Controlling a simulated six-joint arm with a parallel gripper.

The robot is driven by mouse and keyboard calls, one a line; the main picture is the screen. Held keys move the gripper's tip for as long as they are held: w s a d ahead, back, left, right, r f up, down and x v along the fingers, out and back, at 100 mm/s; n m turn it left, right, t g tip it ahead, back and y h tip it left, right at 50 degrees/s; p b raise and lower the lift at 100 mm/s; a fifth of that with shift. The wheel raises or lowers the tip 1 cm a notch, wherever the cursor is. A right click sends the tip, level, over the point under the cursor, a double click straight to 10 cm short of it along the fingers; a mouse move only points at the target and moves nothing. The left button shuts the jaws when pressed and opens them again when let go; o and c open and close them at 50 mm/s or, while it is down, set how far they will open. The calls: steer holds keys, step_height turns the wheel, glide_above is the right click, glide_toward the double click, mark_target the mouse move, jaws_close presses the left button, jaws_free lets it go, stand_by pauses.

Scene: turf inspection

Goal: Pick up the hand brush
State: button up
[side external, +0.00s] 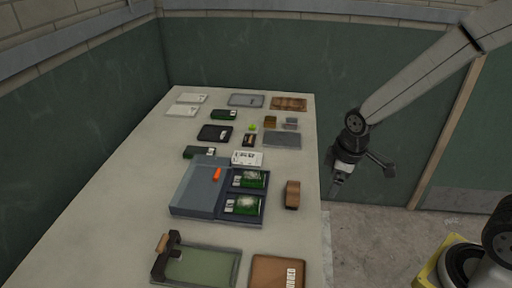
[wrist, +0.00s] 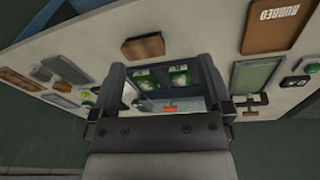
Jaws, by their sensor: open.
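A small brown wooden block-like thing, which looks like the hand brush (side external: 292,195), lies on the table near its right edge, beside the blue-grey case. It also shows in the wrist view, where the brush (wrist: 143,46) lies beyond the left finger, at upper left; its bristles cannot be made out clearly. My gripper (side external: 338,187) is off the table's right side, in the air and apart from the brush. In the wrist view my gripper (wrist: 162,72) has its two fingers wide apart with nothing held between them.
The blue-grey case (side external: 190,191) holds green turf pieces and an orange item. A brown board (wrist: 270,25) marked "RUBBED" and a green-surfaced tray (side external: 234,258) lie at the near end. Several small items and cards crowd the far end. Bare table surrounds the brush.

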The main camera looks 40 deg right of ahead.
steer(key=w+f+n, duration=0.2)
steer(key=w+n, duration=0.4)
steer(key=n, duration=0.2)
steer(key=n+g, duration=0.2)
steer(key=n, duration=0.7)
glide_toward(293, 190)
steer(key=shift+s+d+f, duration=0.15)
steer(key=shift+s+f, duration=0.75)
steer(key=shift+w+f+n, duration=0.35)
steer(key=shift+w+n, duration=0.1)
steer(key=shift+n, duration=0.3)
steer(key=shift+w+f+n, duration=0.35)
steer(key=shift+w+n, duration=0.05)
steer(key=shift+n, duration=0.35)
steer(key=shift+f, duration=0.1)
steer(key=shift+f, duration=1.2)
steer(key=shift+f, duration=2.6)
jaws_close()
